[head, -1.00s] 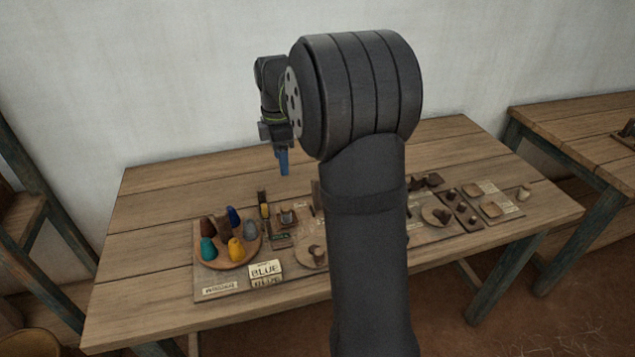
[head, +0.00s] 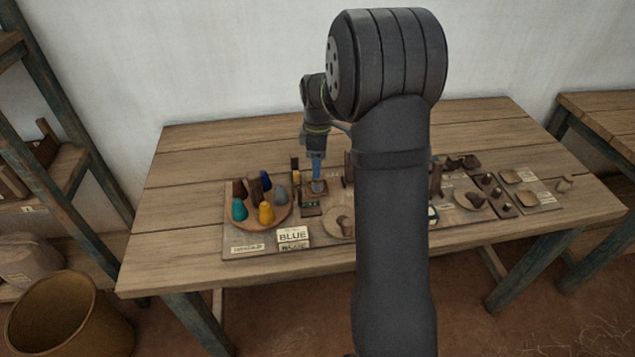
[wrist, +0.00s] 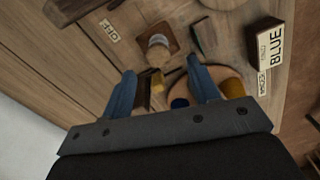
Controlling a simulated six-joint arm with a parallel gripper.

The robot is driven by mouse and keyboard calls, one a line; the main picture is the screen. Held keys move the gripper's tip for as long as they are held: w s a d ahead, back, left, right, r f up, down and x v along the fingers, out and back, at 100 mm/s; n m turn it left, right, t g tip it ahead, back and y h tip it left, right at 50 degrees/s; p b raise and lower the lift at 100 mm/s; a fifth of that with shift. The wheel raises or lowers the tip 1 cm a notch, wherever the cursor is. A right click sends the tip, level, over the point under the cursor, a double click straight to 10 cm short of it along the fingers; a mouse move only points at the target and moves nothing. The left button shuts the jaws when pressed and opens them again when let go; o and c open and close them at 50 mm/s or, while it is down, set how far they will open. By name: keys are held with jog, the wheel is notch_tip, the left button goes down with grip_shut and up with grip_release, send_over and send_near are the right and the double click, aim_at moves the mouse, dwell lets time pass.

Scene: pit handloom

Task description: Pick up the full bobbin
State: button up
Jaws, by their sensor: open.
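A small pale, thread-wound piece that looks like the full bobbin (wrist: 158,48) stands on a square brown holder (wrist: 150,36) in the wrist view. In the head view the holder (head: 318,194) is right of the round tray, and my gripper partly covers what stands on it. My gripper (wrist: 161,70) has two blue fingers, open and apart, with nothing held between them. In the wrist view the bobbin shows just beyond the fingertips, in the gap between them. In the head view my gripper (head: 317,178) points down close over the holder; I cannot tell whether it touches.
A round wooden tray (head: 272,222) holds several coloured cones at the left. A BLUE sign (head: 293,237) stands in front. Small dishes and wooden pieces (head: 490,182) lie at the right, partly behind my arm. The table's left and back are clear.

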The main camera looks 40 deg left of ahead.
aim_at(317, 183)
jog(key=shift+w+a+f, duration=0.1)
jog(key=shift+w+f, duration=0.05)
jog(key=shift+f, duration=3)
jog(key=shift+c, duration=0.2)
jog(key=c, duration=1.1)
jog(key=shift+r, duration=0.15)
